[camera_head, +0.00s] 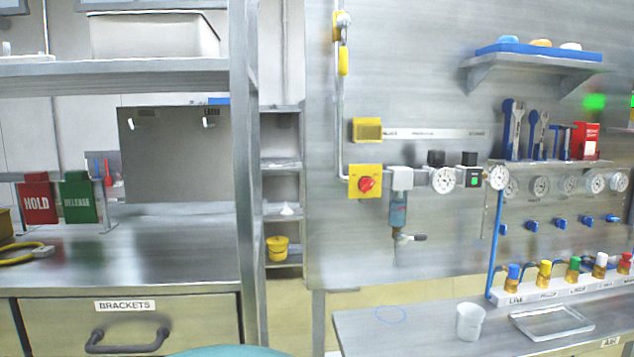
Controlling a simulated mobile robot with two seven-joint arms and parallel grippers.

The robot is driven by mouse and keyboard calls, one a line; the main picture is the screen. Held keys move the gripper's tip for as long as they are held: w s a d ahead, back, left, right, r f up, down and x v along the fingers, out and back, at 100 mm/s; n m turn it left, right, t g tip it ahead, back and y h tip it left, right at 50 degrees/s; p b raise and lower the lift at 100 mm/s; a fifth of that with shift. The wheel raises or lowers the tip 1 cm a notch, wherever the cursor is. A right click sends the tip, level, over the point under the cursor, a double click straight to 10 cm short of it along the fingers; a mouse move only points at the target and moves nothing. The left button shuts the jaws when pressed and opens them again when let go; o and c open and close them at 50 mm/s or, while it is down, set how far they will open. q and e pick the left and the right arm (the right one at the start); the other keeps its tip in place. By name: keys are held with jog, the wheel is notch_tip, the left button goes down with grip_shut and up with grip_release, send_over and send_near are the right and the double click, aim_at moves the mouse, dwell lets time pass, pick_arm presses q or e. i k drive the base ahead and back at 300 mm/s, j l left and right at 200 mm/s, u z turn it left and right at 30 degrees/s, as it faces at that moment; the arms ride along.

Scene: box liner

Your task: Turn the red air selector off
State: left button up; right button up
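The red air selector (367,184) is a round red knob on a square yellow plate (354,190), mounted on the steel wall panel right of centre. A grey pipe comes down to the plate from above. A grey fitting joins the plate on its right, with a blue-tinted bowl (398,212) and a small lever valve hanging below. The knob's exact angle is too small to tell. Neither of my grippers shows in the head view.
Pressure gauges (443,180) sit right of the selector. Below is a steel bench (430,325) with a white cup (470,321) and a clear tray (552,322). A shelf post (243,150) stands to the left. The wall in front of the selector is unobstructed.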

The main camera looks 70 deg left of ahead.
aim_at(366, 184)
jog(key=u, duration=2)
